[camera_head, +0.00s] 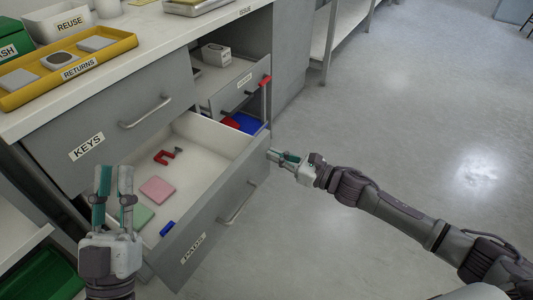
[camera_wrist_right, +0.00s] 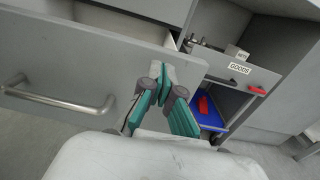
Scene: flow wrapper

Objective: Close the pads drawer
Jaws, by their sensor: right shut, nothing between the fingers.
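The pads drawer (camera_head: 215,222) is pulled out, with its grey front, bar handle and PADS label facing right. Inside lie a pink pad (camera_head: 157,189), a green pad (camera_head: 142,216), a red U-shaped item (camera_head: 165,157) and a blue item (camera_head: 167,228). My right gripper (camera_head: 272,154) is shut and empty at the far end of the drawer front; I cannot tell whether it touches. The right wrist view shows its fingertips (camera_wrist_right: 163,70) together before the drawer front (camera_wrist_right: 90,70). My left gripper (camera_head: 113,170) is open and empty, over the drawer's near left side.
The closed keys drawer (camera_head: 110,130) is above. The counter holds a yellow returns tray (camera_head: 110,43) and a reuse bin (camera_head: 50,20). Floor at right is clear.

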